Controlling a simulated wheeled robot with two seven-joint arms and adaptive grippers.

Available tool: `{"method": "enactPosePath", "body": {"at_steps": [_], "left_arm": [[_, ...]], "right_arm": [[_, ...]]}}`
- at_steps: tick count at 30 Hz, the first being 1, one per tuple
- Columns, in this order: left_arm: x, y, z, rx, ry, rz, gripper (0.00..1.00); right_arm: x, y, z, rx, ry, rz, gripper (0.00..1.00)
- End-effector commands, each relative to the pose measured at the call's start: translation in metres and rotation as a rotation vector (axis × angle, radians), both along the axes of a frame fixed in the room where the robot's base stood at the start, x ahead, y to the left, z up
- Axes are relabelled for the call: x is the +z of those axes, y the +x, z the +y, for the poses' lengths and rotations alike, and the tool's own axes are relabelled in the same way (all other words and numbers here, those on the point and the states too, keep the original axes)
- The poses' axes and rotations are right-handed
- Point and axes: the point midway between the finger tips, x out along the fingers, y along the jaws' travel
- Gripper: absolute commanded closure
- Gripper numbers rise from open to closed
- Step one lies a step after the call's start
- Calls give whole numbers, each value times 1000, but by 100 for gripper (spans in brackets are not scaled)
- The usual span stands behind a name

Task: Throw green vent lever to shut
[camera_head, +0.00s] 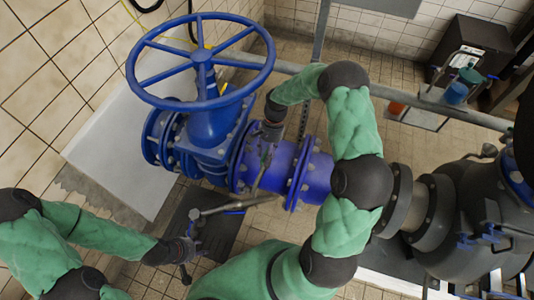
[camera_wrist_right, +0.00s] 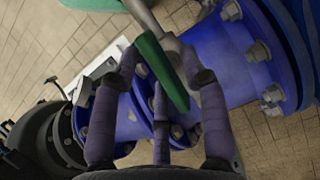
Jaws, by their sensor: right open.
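The green vent lever (camera_wrist_right: 163,70) shows in the right wrist view as a flat green handle on a grey metal stem, beside the blue pipe. In the head view only a small green piece of the lever (camera_head: 266,160) shows, below my right gripper (camera_head: 271,140). My right gripper (camera_wrist_right: 160,75) is open, and the green handle appears between its purple-grey fingers; I cannot tell whether they touch it. My left gripper (camera_head: 191,252) is low at the left, apart from the lever. Its fingers are too small to judge.
A large blue handwheel (camera_head: 201,76) stands on the blue valve left of my right arm. A grey metal bar (camera_head: 225,207) lies near my left gripper. A grey rail (camera_head: 400,92) crosses behind. Grey pump housing (camera_head: 470,222) fills the right side.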

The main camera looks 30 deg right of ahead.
Motion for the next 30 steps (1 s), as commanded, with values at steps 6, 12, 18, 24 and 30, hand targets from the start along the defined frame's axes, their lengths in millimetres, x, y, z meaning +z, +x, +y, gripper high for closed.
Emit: {"method": "enactPosePath", "body": {"at_steps": [6, 12, 18, 24, 30], "left_arm": [[0, 0, 0, 0, 0, 0, 60], [0, 0, 0, 0, 0, 0, 60], [1, 0, 0, 0, 0, 0, 60], [7, 0, 0, 0, 0, 0, 60], [19, 0, 0, 0, 0, 0, 60]], "right_arm": [[0, 0, 0, 0, 0, 0, 59], [0, 0, 0, 0, 0, 0, 100], [0, 0, 0, -7, 0, 1, 100], [1, 0, 1, -64, -3, 6, 100], [3, 0, 1, -192, -11, 16, 100]]}}
